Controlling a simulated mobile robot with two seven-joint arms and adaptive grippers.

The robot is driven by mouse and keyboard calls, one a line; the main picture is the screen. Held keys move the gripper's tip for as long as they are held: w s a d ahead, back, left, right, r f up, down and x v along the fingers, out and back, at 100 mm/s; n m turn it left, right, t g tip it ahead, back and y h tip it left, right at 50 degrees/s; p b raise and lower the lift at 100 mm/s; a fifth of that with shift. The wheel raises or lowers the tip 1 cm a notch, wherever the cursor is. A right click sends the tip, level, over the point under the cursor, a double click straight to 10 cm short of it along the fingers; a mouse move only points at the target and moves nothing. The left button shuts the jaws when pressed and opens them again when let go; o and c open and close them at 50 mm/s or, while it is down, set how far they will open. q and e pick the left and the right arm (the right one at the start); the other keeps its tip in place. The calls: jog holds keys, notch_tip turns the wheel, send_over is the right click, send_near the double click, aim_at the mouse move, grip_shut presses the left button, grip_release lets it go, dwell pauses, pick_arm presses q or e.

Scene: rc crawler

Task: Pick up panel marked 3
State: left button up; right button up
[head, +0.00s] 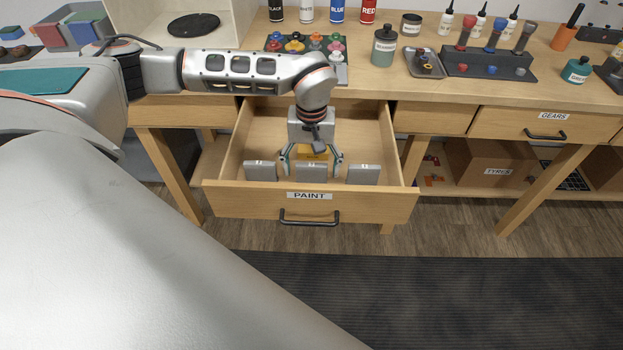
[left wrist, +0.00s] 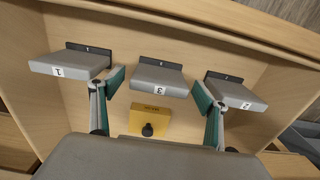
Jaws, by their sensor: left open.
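Panel marked 3 (left wrist: 160,80) is a flat grey block in the middle of three in the left wrist view. It also shows as the middle panel (head: 311,172) in the head view, inside the open paint drawer (head: 397,148) near its front wall. My left gripper (head: 312,167) is low in the drawer, at the middle panel. In the left wrist view its teal-padded fingers (left wrist: 159,92) are spread wide, one on each side of panel 3, with gaps to it. Nothing is held. My right gripper is not in view.
Panel marked 1 (left wrist: 70,66) and panel marked 2 (left wrist: 236,92) flank panel 3, close to the fingers. A yellow block (left wrist: 150,119) with a black knob lies behind panel 3. The wooden bench (head: 370,75) above the drawer carries bottles and tools.

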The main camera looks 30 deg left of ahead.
aim_at(312, 176)
pick_arm(q)
notch_tip(312, 176, down, 3)
jog(key=shift+f, duration=0.15)
jog(key=c, duration=1.2)
jog(key=shift+c, duration=0.2)
jog(key=shift+r, duration=0.2)
